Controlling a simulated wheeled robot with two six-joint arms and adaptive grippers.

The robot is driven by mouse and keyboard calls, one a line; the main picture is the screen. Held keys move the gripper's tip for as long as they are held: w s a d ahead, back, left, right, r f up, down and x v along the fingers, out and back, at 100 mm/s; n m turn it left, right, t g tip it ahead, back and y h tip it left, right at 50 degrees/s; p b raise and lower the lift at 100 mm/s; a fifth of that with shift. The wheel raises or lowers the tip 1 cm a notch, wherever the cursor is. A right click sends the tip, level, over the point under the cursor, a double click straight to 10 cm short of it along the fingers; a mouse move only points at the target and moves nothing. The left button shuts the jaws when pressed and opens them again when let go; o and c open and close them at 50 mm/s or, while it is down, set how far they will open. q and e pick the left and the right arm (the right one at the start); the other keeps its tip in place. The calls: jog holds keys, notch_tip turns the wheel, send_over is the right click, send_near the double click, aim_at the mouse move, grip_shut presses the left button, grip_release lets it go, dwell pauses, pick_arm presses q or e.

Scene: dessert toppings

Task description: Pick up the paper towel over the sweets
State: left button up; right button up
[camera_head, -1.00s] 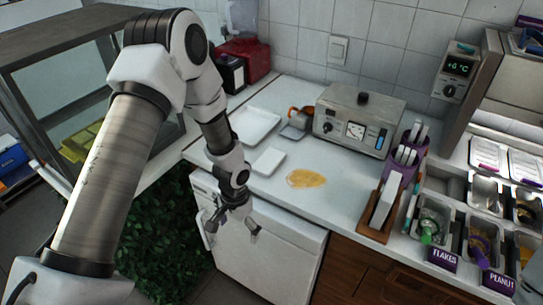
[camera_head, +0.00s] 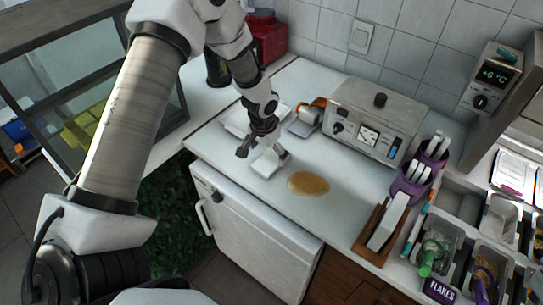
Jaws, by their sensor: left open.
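My left gripper (camera_head: 264,154) is open and points down over the counter. Its two fingers sit on either side of a small flat white square (camera_head: 266,164), which could be the paper towel; I cannot tell whether they touch it. A larger white tray (camera_head: 236,124) lies just behind, partly hidden by my left arm. No sweets can be made out clearly under the white square. My right gripper is not in view.
A yellow-brown puddle (camera_head: 308,184) lies right of the gripper. A metal appliance (camera_head: 376,118) stands behind it. A purple cup holder (camera_head: 411,184) and topping bins (camera_head: 436,245) are at the right. The counter's front edge is close.

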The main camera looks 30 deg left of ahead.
aim_at(271, 158)
pick_arm(q)
jog(key=f, duration=0.1)
jog(key=w+f, duration=0.1)
jog(key=f, duration=0.1)
jog(key=shift+w+f, duration=0.25)
jog(key=shift+w, duration=0.15)
jog(key=shift+s+r, duration=0.1)
jog(key=shift+s, duration=0.05)
jog(key=shift+s+r, duration=0.15)
jog(key=shift+s, duration=0.05)
jog(key=shift+c, duration=1.3)
jog(key=shift+s, duration=0.1)
jog(key=c, duration=0.5)
jog(key=shift+d, duration=0.1)
jog(key=shift+c, duration=1.1)
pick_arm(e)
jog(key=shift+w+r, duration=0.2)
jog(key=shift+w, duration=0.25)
